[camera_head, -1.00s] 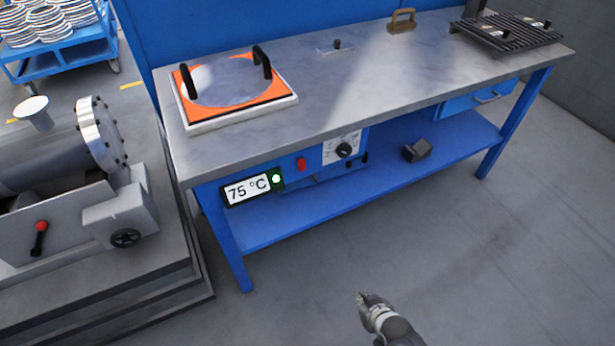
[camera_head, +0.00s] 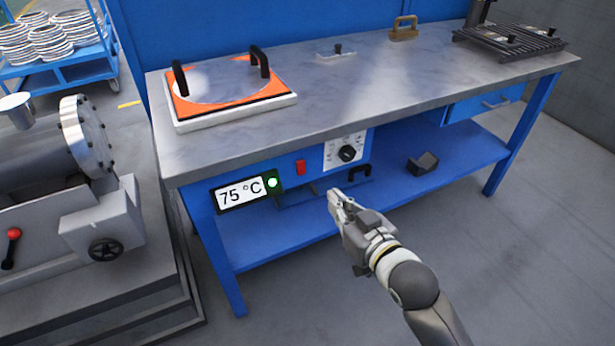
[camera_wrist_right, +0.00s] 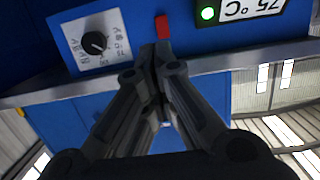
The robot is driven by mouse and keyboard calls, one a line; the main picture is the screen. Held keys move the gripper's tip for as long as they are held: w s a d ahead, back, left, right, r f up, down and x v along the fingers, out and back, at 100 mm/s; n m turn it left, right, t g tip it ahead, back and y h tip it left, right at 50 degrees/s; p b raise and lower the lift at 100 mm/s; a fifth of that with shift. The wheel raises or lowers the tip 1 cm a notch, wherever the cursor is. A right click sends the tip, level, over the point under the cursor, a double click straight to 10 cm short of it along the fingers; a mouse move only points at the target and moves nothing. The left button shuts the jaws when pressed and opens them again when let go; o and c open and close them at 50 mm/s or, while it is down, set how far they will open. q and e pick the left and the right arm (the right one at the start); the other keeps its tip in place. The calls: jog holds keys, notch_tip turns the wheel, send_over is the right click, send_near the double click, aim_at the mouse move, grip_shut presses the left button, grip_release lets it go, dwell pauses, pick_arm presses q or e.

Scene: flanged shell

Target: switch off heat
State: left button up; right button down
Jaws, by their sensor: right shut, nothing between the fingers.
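A heat control panel is on the front of the blue workbench. It has a black knob (camera_head: 347,153) on a white dial plate (camera_head: 333,156), a red switch (camera_head: 300,167), and a display (camera_head: 240,194) reading 75 °C with a lit green lamp (camera_head: 272,183). My right gripper (camera_head: 335,196) is shut and empty, in front of and below the panel in the head view. In the right wrist view, its closed fingertips (camera_wrist_right: 155,48) appear just beside the red switch (camera_wrist_right: 162,27); I cannot tell whether they touch. The knob (camera_wrist_right: 95,42) is to their left there. My left gripper is not in view.
The workbench top (camera_head: 350,85) carries an orange plate with two black handles (camera_head: 228,82) at the left and a dark grate (camera_head: 510,42) at the right. The lower shelf (camera_head: 455,160) holds a dark block (camera_head: 422,163). A grey machine (camera_head: 75,160) stands at the left.

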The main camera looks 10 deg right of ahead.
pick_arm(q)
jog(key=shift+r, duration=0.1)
pick_arm(e)
jog(key=shift+r, duration=0.25)
jog(key=b, duration=0.3)
send_near(302, 166)
jog(key=x, duration=0.6)
jog(key=shift+d, duration=0.1)
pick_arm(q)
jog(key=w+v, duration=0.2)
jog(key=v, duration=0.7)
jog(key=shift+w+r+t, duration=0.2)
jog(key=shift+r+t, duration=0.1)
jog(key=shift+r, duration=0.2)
pick_arm(e)
jog(key=shift+w+a+f, duration=0.1)
jog(key=shift+w+a, duration=0.15)
jog(key=shift+w, duration=0.35)
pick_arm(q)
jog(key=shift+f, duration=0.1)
